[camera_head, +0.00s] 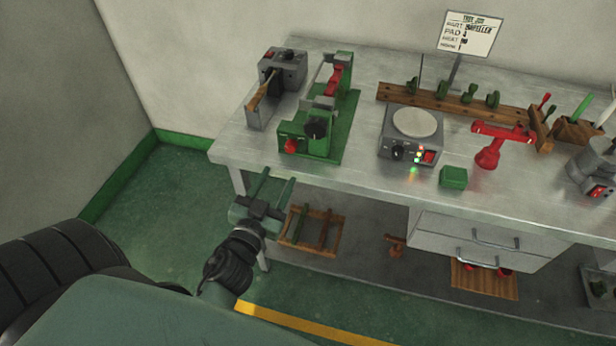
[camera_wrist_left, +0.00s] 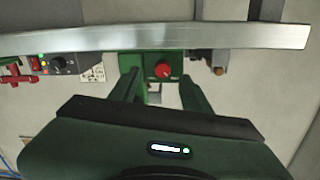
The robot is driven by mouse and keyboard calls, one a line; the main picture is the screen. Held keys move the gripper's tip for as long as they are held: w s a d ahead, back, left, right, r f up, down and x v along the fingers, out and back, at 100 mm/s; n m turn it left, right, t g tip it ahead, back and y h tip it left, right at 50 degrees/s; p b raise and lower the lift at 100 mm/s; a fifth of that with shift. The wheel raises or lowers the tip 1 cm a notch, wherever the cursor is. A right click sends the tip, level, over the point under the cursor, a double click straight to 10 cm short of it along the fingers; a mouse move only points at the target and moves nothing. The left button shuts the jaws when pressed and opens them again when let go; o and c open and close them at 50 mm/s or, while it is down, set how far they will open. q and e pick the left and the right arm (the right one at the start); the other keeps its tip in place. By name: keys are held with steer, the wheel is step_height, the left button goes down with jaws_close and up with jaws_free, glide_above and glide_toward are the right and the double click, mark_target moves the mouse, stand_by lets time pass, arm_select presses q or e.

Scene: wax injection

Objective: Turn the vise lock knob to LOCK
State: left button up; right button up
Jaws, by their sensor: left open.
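The green vise (camera_head: 325,147) stands on the left part of the metal bench. It has a red knob (camera_head: 290,146) low on its front and a black round knob (camera_head: 317,128) above and to the right. No LOCK marking is readable. My left gripper (camera_head: 277,177) is open and empty, in front of the bench edge and below the vise, apart from both knobs. In the left wrist view, the red knob (camera_wrist_left: 162,69) shows between the two open green fingers (camera_wrist_left: 160,92), beyond the bench edge. My right gripper is not in view.
The metal bench's front edge (camera_head: 330,180) lies between my left gripper and the vise. A grey device (camera_head: 284,67) stands left of the vise. A hot plate unit (camera_head: 412,135) with lit lamps and a green block (camera_head: 453,177) are to its right. A wooden tray (camera_head: 313,230) sits below.

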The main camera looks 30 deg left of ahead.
mark_target(289, 150)
arm_select(q)
steer(key=w, duration=0.2)
steer(key=w+a+p, duration=0.1)
steer(key=w, duration=0.1)
steer(key=w+r, duration=0.1)
steer(key=w, duration=0.1)
steer(key=shift+a+r+p, duration=0.1)
steer(key=shift+a+p, duration=0.25)
steer(key=shift+w, duration=0.65)
steer(key=shift+w+a, duration=0.1)
steer(key=shift+w, duration=0.05)
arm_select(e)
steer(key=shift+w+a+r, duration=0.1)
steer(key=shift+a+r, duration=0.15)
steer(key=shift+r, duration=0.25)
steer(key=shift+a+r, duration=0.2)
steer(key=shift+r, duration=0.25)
arm_select(q)
jaws_close()
